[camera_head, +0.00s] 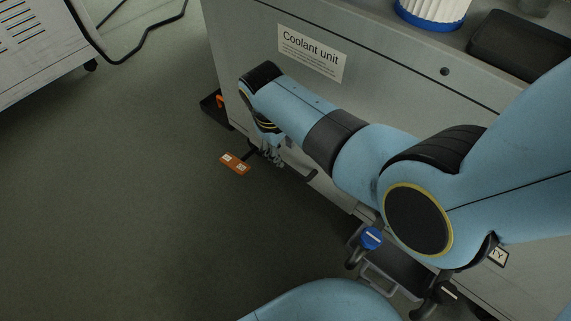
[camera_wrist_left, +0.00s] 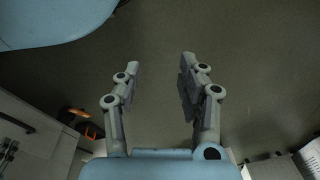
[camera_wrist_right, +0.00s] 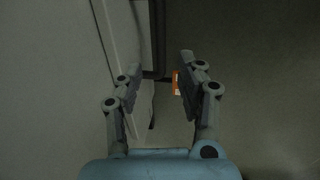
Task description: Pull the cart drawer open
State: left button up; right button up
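The grey cart (camera_head: 380,75), labelled "Coolant unit", fills the upper right of the head view. A dark bar handle (camera_head: 311,175) stands out low on its front, partly behind my right arm; which drawer it belongs to is hard to tell. My right gripper (camera_head: 272,157) is beside the cart's front near this bar, partly hidden by its own wrist. In the right wrist view my right gripper (camera_wrist_right: 161,62) is open, with a dark bar (camera_wrist_right: 153,35) ahead and between its fingertips; contact is not visible. My left gripper (camera_wrist_left: 160,62) is open and empty over the floor.
An orange tag (camera_head: 235,163) lies low beside the cart. A blue-capped fitting (camera_head: 371,238) and dark tray (camera_head: 405,267) sit at the cart's lower front. A white cabinet (camera_head: 40,45) stands upper left with a black cable. The floor (camera_head: 120,200) at left is clear.

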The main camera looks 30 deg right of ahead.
aim_at(287, 166)
jog(key=f+b, duration=0.1)
jog(key=f, duration=0.1)
jog(key=f+b, duration=0.1)
jog(key=f, duration=0.2)
jog(key=d+f+b, duration=0.1)
jog(key=f+b, duration=0.1)
jog(key=shift+w+d+f, duration=0.1)
jog(key=shift+f, duration=0.15)
pick_arm(q)
jog(key=w+d+r+t, duration=0.2)
jog(key=w+r, duration=0.1)
jog(key=r, duration=0.3)
jog(key=shift+w+d+r+h, duration=0.15)
jog(key=shift+w+d+h, duration=0.1)
jog(key=shift+w+h, duration=0.15)
pick_arm(e)
jog(key=shift+w+d+f, duration=0.1)
jog(key=shift+w+f, duration=0.05)
jog(key=shift+f, duration=0.05)
grip_shut()
